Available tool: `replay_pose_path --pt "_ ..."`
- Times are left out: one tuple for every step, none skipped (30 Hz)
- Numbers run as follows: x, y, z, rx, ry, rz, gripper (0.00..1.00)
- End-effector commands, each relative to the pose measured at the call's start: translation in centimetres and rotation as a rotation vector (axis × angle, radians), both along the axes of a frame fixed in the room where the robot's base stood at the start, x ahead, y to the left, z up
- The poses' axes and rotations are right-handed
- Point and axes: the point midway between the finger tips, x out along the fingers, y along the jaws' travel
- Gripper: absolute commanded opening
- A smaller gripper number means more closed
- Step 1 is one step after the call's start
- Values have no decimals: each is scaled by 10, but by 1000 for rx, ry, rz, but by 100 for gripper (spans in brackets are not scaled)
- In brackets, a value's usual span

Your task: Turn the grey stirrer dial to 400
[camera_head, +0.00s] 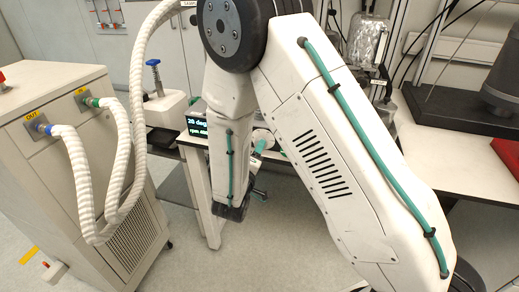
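A small dark display (198,127) with light text stands on the bench edge behind my arm. Its upper line seems to read "20 deg" and its lower line starts with "rpm"; the rest is cut off by my arm. I cannot make out the grey stirrer dial; my arm covers the area right of the display. My forearm hangs down in front of the bench, with its dark lower end beside the bench leg. My gripper's fingers cannot be made out, so neither their opening nor any contact shows.
A beige cabinet (62,100) with white ribbed hoses (80,180) stands at the left. A white device with a blue-topped post (154,75) is behind it. A metal vessel (368,40) stands at the back. A white bench with a dark tray (460,108) is at right. Floor shows below.

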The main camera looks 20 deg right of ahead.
Motion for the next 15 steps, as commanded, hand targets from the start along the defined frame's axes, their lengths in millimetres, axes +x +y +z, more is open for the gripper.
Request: replay_pose_path --pt "-7 6 0 -1 2 4 61" --pt "-12 9 0 -2 1 4 61" --pt "-16 13 0 -1 2 4 61" --pt "-20 15 0 -1 2 4 61" --pt "-23 17 0 -1 2 3 61" --pt "-26 19 0 -1 2 2 61" --pt "-28 20 0 0 2 2 61" --pt "-30 21 0 0 1 1 61" --pt "-32 22 0 0 1 0 61" --pt "-32 23 0 0 2 -1 61" --pt "-33 23 0 0 2 -1 61" --pt "-33 23 0 -1 1 -1 61" --pt "-33 23 0 -1 1 -1 61" --pt "-33 23 0 -1 1 -1 61" --pt "-33 23 0 -1 1 -1 61"
